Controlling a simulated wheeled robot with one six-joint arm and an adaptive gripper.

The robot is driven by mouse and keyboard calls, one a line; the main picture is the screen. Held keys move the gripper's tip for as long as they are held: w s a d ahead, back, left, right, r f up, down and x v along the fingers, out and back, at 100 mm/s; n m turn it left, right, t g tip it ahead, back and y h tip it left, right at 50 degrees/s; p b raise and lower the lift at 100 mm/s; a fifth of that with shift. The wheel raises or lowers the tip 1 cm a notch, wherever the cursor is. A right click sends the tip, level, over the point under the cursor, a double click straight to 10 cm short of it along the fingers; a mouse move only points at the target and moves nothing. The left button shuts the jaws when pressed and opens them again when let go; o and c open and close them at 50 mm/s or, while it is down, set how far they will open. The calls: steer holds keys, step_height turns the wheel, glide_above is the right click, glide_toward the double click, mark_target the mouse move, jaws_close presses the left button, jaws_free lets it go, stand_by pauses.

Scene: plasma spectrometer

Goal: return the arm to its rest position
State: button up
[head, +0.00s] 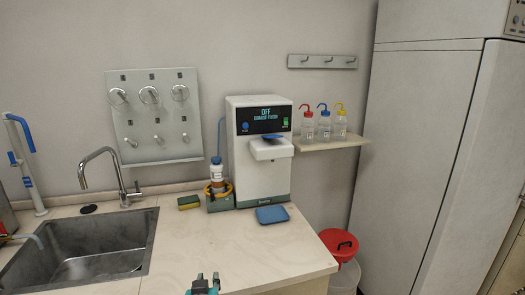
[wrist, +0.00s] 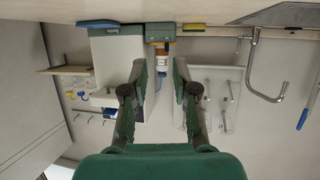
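My gripper (head: 208,279) shows at the bottom edge of the head view, in front of the counter's front part. In the wrist view its two fingers (wrist: 159,66) stand apart with nothing between them, so it is open and empty. Most of my arm is out of the head view. The white spectrometer (head: 262,178) stands on the counter against the wall, and its screen reads "OFF". It also shows upside down in the wrist view (wrist: 112,55), beyond the fingers.
On the counter (head: 205,243) are a blue tray (head: 272,214), a bottle (head: 216,172) in a holder and a sponge (head: 188,202). A sink (head: 85,248) lies left. A red-lidded bin (head: 340,243) and tall cabinet (head: 420,150) stand right. Wash bottles (head: 324,125) sit on a shelf.

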steer(key=s+d+f+n, duration=0.1)
steer(key=s+d+f, duration=0.7)
steer(key=d+f, duration=0.5)
steer(key=s+d+f+y, duration=0.1)
steer(key=s+d+f, duration=0.5)
steer(key=s+d, duration=0.75)
steer(key=s, duration=0.6)
steer(key=s+d, duration=0.2)
steer(key=s, duration=0.6)
steer(key=s+d+r+m+h, duration=0.1)
steer(key=s+d+r, duration=0.1)
steer(key=s+r, duration=0.2)
steer(key=s+d+r+m+t+h, duration=0.1)
steer(key=s+d+r, duration=0.1)
steer(key=s+r, duration=0.3)
steer(key=s, duration=0.4)
steer(key=shift+s+m, duration=0.25)
steer(key=shift+m, duration=0.05)
